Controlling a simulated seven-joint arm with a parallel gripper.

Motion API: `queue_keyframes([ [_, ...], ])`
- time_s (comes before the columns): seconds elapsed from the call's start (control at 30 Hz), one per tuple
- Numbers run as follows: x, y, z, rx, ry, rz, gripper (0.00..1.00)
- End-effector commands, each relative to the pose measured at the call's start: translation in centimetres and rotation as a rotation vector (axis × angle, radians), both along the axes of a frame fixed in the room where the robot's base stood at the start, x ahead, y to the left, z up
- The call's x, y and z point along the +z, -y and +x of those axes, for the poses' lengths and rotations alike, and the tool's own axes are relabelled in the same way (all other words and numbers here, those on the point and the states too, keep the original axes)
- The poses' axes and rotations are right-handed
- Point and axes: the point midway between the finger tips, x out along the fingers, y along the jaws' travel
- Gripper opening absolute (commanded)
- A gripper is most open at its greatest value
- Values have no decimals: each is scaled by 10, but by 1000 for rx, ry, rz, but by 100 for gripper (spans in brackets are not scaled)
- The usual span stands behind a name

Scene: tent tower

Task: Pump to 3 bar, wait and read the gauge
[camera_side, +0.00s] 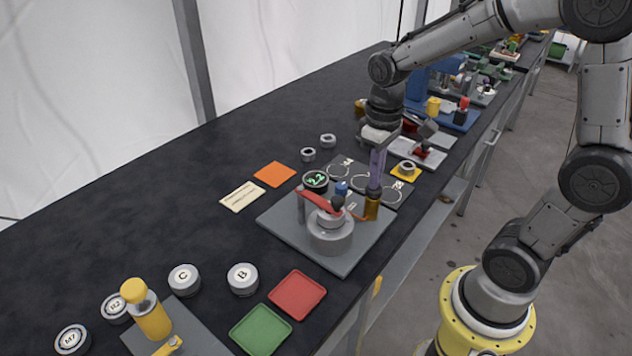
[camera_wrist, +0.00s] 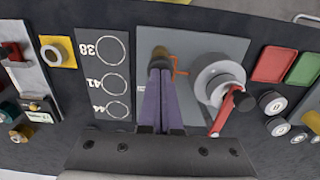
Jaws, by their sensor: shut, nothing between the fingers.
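A grey base plate (camera_side: 275,219) carries a round grey pump body (camera_side: 330,238) with a red lever (camera_side: 318,202). The lever also shows in the wrist view (camera_wrist: 224,115). A dark round gauge (camera_side: 315,180) shows small green digits that look like 3.2; the first digit is hard to read. A brass-coloured cylinder (camera_side: 371,208) stands at the plate's right side, with an orange hose beside it. My gripper (camera_side: 375,188) is shut and empty, pointing down directly over this cylinder; I cannot tell whether the fingertips touch it. In the wrist view the purple fingers (camera_wrist: 160,68) partly cover the cylinder.
A dark board with rings marked 38, 41 and 44 (camera_wrist: 103,75) lies beside the plate. Red (camera_side: 298,295) and green (camera_side: 261,329) trays, labelled round weights (camera_side: 243,279) and a yellow-topped bottle (camera_side: 148,310) stand nearer the camera. The left of the black bench is clear.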

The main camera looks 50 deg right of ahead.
Motion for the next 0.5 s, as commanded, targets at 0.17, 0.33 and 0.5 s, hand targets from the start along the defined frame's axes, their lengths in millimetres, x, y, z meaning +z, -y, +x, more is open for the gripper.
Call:
queue_keyframes([
  [0.17, 12, 0, -1, 0, -2, 0, 0],
  [0.33, 24, 0, -1, 0, -3, 0, 0],
  [0.5, 33, 0, -1, 0, -2, 0, 0],
])
